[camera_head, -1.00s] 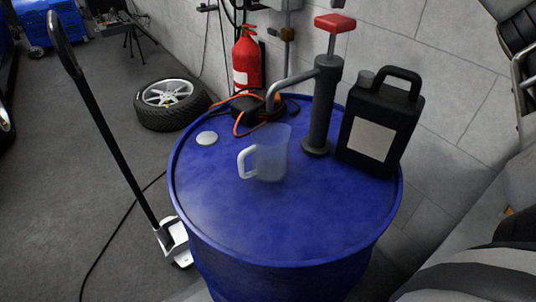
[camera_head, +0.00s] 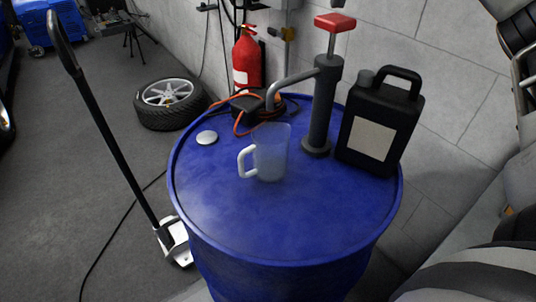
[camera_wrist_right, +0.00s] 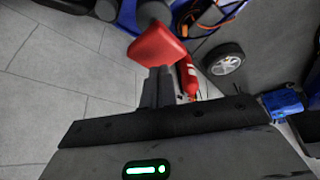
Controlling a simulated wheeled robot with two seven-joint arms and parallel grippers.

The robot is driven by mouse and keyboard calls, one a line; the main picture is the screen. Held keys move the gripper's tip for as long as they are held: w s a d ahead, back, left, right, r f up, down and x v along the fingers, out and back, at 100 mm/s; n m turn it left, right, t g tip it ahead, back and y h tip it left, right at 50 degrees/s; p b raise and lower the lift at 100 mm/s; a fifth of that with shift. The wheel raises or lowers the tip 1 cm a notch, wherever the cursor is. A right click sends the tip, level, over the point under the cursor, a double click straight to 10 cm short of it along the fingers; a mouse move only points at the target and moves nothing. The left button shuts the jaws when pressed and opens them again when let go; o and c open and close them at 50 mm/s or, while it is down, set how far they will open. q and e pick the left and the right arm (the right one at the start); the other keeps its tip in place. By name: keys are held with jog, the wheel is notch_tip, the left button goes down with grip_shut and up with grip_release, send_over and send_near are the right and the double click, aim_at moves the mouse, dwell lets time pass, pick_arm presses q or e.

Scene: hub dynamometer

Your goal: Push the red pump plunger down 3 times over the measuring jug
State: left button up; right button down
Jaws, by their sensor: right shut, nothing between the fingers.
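The pump stands upright on the blue drum (camera_head: 240,225), its red plunger (camera_head: 335,23) raised on a metal rod above the dark pump body (camera_head: 322,105). Its grey spout (camera_head: 290,82) bends left and down toward the clear measuring jug (camera_head: 271,155), which stands upright on the drum lid, white handle to the left. I cannot see liquid in it for sure. My right gripper (camera_wrist_right: 158,88) is shut and empty, with the red plunger (camera_wrist_right: 157,45) close beyond its fingertips. In the head view only a dark tip shows at the top edge above the plunger. Whether they touch is unclear. My left gripper is out of view.
A black canister (camera_head: 378,130) stands right of the pump on the drum. A round cap (camera_head: 207,138) lies on the lid at left. A red fire extinguisher (camera_head: 248,60) and orange cable are behind. A wheel (camera_head: 170,103) and a long-handled jack (camera_head: 105,140) are left of the drum. The front lid is clear.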

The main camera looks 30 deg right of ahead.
aim_at(339, 20)
jog(key=shift+f+b, duration=0.55)
jog(key=shift+f, duration=0.55)
jog(key=shift+f+b, duration=1.05)
jog(key=shift+f, duration=1.6)
